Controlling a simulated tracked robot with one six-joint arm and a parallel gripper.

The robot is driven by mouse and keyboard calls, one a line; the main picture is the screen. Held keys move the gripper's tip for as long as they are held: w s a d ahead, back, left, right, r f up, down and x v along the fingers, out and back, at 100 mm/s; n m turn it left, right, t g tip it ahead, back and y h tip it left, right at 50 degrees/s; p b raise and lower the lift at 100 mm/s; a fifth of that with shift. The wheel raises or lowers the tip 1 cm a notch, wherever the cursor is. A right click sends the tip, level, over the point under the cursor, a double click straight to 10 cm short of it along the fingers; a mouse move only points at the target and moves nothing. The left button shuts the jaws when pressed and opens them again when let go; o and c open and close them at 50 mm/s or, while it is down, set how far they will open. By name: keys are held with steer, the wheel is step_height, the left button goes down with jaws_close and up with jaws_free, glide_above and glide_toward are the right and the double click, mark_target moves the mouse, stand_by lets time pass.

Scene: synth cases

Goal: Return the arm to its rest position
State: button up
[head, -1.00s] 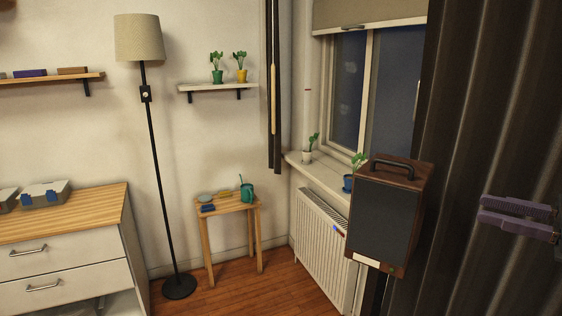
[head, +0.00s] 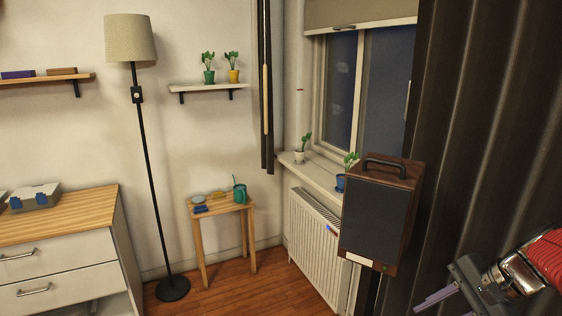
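My gripper (head: 437,303) is at the lower right of the head view, in front of the dark curtain, with its purple fingers pointing down and left. Part of the fingers is cut off by the bottom edge of the view, so I cannot tell whether they are open or shut. No object shows between them. My arm (head: 530,268), with a red sleeve and shiny metal link, comes in from the right edge.
A brown speaker box (head: 380,213) with a handle stands left of my gripper, near the window sill (head: 318,172). The dark curtain (head: 470,130) hangs behind my arm. A small wooden table (head: 222,207) and a floor lamp (head: 149,170) stand farther left.

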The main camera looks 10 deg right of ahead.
steer(key=s+a+n+h, duration=0.2)
steer(key=s+a+n, duration=0.1)
steer(key=a+n, duration=0.4)
steer(key=s+a+r+n+t+h, duration=0.1)
steer(key=s+a+n, duration=0.3)
steer(key=a+n, duration=0.4)
steer(key=a+h, duration=0.1)
steer(key=a, duration=0.3)
steer(key=shift+s+a+r+h, duration=0.2)
steer(key=shift+s+a+h, duration=0.05)
steer(key=shift+a+h, duration=0.05)
steer(key=shift+o, duration=0.4)
